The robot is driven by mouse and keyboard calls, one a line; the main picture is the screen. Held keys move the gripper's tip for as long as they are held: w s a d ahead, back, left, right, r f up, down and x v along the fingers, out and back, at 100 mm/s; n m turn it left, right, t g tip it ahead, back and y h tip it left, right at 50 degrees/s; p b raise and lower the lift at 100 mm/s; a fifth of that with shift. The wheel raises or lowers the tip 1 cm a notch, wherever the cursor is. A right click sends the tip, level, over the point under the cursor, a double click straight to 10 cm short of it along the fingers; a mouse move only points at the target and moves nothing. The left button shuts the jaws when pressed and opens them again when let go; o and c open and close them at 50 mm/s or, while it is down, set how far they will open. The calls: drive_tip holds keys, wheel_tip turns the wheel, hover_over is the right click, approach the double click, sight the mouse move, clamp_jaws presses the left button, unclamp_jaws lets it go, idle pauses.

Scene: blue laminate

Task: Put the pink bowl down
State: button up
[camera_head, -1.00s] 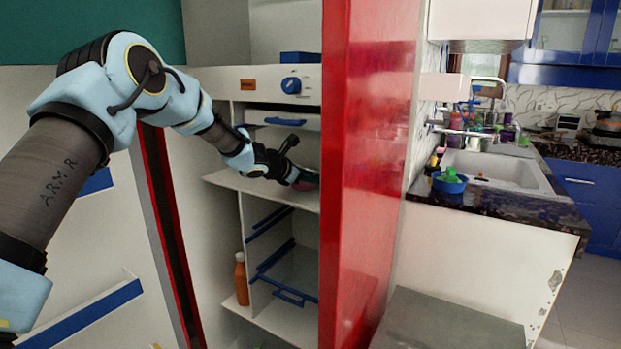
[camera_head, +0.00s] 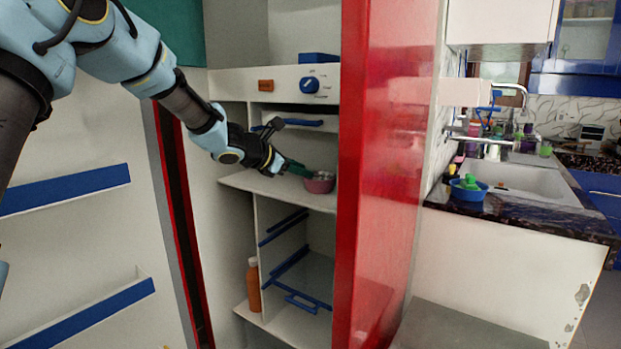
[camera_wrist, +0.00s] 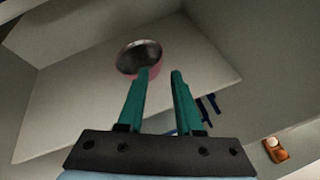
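The pink bowl (camera_head: 319,183) stands upright on the fridge's middle shelf (camera_head: 262,187), near the red side panel. It also shows in the wrist view (camera_wrist: 152,69), with a grey inside. My gripper (camera_head: 302,169) reaches into the fridge from the left with its green fingers at the bowl's left side. In the wrist view my gripper (camera_wrist: 160,72) is open, with a gap between the fingers. The left finger overlaps the bowl's near edge; whether it touches is unclear. The right finger is clear of the bowl.
The red side panel (camera_head: 375,180) stands close to the bowl's right. An orange bottle (camera_head: 254,285) stands on the shelf below. A control panel with a blue knob (camera_head: 309,85) is above. The open door with blue-edged racks (camera_head: 70,190) is at the left. Shelf left of the bowl is bare.

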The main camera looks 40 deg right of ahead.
drive_tip(key=shift+a+r, duration=0.15)
drive_tip(key=shift+a, duration=0.15)
drive_tip(key=w+a+f+m+t+y, duration=0.1)
drive_tip(key=a+f+m+y, duration=0.35)
drive_tip(key=a, duration=1.05)
drive_tip(key=w+a+f+m+y, duration=0.1)
drive_tip(key=a+f+m+y, duration=0.3)
drive_tip(key=a, duration=1.2)
drive_tip(key=s+a+f+m+y, duration=0.1)
drive_tip(key=s+a+m, duration=0.1)
drive_tip(key=a, duration=0.7)
drive_tip(key=s+a+f+m+y, duration=0.1)
drive_tip(key=s+a+m, duration=0.2)
drive_tip(key=a, duration=0.6)
drive_tip(key=s+a+f+m+y, duration=0.1)
drive_tip(key=s+a+m+y, duration=0.1)
drive_tip(key=s+a, duration=0.3)
drive_tip(key=a, duration=0.3)
drive_tip(key=shift+a+f+m, duration=0.35)
drive_tip(key=shift+a+f, duration=0.05)
